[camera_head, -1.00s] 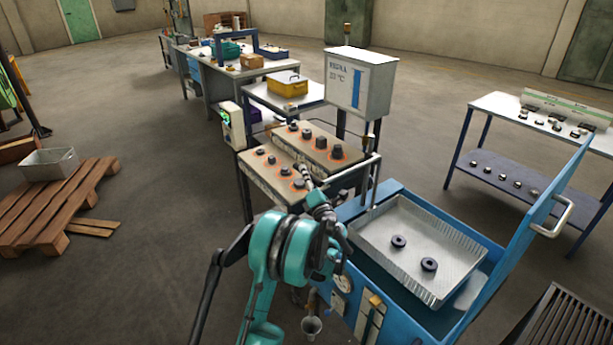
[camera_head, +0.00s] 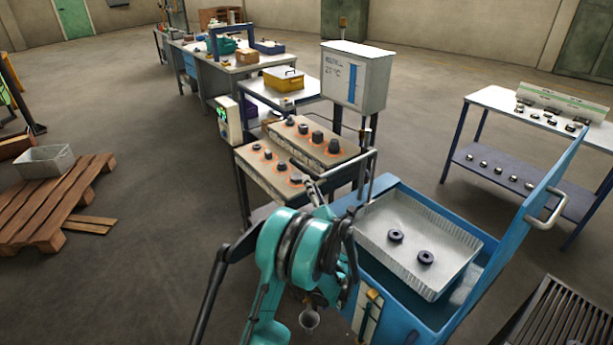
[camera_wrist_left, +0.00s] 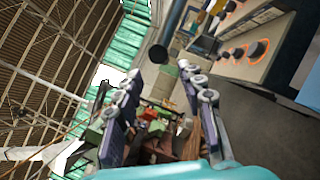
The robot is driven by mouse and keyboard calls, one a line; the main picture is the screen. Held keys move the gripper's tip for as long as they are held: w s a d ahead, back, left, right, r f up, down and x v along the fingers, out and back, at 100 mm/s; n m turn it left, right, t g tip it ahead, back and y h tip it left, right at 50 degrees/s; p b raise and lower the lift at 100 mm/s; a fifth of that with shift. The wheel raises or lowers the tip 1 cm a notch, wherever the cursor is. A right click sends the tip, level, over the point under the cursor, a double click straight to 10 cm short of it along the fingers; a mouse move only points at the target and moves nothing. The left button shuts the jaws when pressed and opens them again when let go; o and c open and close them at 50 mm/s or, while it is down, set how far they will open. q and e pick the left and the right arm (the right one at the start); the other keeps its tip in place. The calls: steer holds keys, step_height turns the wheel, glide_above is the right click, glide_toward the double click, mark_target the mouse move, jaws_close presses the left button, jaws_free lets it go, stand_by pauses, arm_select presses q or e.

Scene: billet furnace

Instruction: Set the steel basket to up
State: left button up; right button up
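The steel basket (camera_head: 415,250) is a shallow, ribbed, light metal tray. It sits at the top of the blue tank (camera_head: 385,187) in the head view, with two dark rings (camera_head: 396,236) inside it. My left gripper (camera_head: 316,193) is left of the tank, near the grey rail (camera_head: 348,167); my teal wrist partly hides it. In the left wrist view its fingers (camera_wrist_left: 163,100) are apart with nothing held between them. A dark bar with a round black end (camera_wrist_left: 157,54) shows beyond the fingertips. My right gripper is not in view.
A hot-plate stand (camera_head: 262,172) with several dark pieces stands behind my left gripper. A white control box (camera_head: 355,77) rises behind it. The tank's raised blue lid (camera_head: 545,205) is at right. A wooden pallet (camera_head: 55,205) lies at left, with open floor between.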

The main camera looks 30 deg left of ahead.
arm_select(q)
steer(key=shift+v, duration=1.55)
steer(key=w+d+r+m+t+h, duration=0.1)
steer(key=d+r+m+t+h, duration=0.5)
steer(key=d+r+m+h, duration=0.65)
steer(key=s+d+m+g+h, duration=0.35)
steer(key=s+d+m, duration=0.4)
steer(key=m, duration=0.45)
steer(key=s+f+m+g, duration=0.4)
steer(key=s+f, duration=0.3)
steer(key=s, duration=0.5)
steer(key=s+a+f+m+g, duration=0.1)
steer(key=s+f+m+g, duration=0.4)
steer(key=s+f, duration=0.3)
steer(key=s, duration=0.4)
steer(key=shift+a+y, duration=0.35)
steer(key=shift+y, duration=0.05)
